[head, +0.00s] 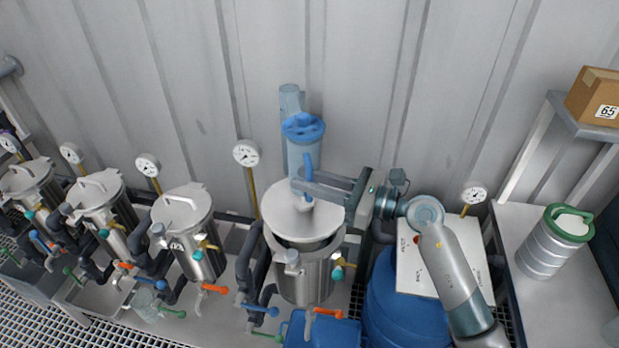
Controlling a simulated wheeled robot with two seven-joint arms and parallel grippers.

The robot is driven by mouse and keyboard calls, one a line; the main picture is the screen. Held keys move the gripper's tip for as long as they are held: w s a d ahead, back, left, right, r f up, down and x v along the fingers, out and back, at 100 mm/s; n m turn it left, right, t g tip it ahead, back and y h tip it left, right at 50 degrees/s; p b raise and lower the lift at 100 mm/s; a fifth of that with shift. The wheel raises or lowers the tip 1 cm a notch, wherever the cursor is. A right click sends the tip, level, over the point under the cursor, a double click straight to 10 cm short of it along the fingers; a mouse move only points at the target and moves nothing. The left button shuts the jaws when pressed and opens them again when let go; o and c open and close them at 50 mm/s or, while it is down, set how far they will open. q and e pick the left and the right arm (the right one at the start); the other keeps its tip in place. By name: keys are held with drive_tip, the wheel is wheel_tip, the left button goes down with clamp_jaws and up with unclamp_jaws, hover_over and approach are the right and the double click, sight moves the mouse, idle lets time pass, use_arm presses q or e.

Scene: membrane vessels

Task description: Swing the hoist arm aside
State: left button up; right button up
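The hoist stands behind the near vessel, with a pale blue column (291,103) and a bright blue ribbed cap (303,127). A blue bar (308,163) of the hoist comes down in front of it, above a round steel lid (296,214). The lid sits raised and offset over the open steel vessel (303,275). My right gripper (302,180) reaches in from the right. Its two long grey fingers are apart, with the blue bar at their tips. Contact cannot be told. My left gripper is not in view.
Several closed vessels, one here (184,225), stand in a row to the left with coloured valve handles and gauges. A blue drum (390,310) and a white board (412,270) lie below my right arm. A shelf with a cardboard box (590,95) and a filter cartridge (550,245) are at right.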

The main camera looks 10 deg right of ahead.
clamp_jaws()
drive_tip(key=shift+d, duration=0.1)
